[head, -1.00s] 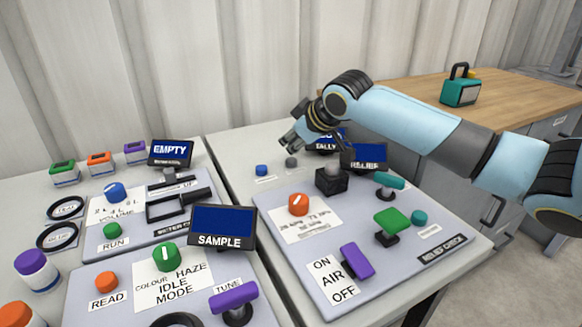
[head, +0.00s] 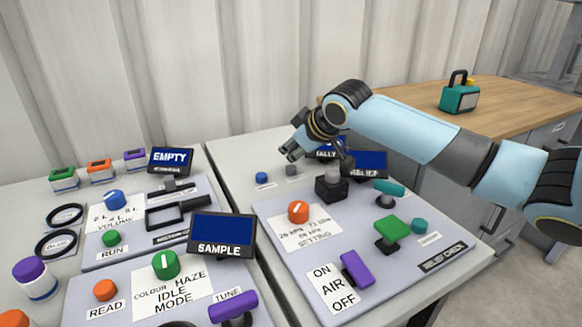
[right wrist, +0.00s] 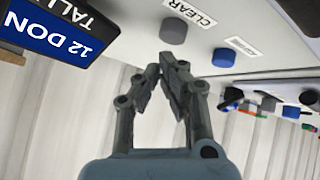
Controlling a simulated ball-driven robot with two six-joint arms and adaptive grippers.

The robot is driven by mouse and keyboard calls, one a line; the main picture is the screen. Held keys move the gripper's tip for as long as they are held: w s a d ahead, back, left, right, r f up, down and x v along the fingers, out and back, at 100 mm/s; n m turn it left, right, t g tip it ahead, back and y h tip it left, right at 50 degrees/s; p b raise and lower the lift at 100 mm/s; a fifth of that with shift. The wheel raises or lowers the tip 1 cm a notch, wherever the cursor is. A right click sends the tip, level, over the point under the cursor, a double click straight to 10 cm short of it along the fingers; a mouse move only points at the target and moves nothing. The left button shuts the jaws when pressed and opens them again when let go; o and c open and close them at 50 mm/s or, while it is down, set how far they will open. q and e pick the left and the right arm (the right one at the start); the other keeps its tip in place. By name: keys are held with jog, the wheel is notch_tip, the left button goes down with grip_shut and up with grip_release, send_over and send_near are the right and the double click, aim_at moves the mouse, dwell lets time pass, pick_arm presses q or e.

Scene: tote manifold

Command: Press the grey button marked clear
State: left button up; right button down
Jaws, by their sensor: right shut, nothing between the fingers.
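The grey button (head: 291,170) is a small round knob on the white bench surface, right of a blue button (head: 261,178). In the right wrist view the grey button (right wrist: 174,31) sits beside a white label reading CLEAR (right wrist: 189,13). My right gripper (head: 290,152) is shut and empty, just above and behind the grey button in the head view. In the right wrist view its fingertips (right wrist: 164,62) point toward the grey button; a small gap shows between them and it. My left gripper is not in view.
A TALLY screen (right wrist: 62,32) stands close beside the gripper, and the blue button (right wrist: 223,57) lies on the other side. A relief panel (head: 440,262) with an orange dial (head: 298,211) and several handles is in front. A SAMPLE screen (head: 222,236) stands left.

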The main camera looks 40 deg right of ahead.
jog(key=shift+f, duration=0.15)
dwell(0.3)
jog(key=shift+f, duration=0.25)
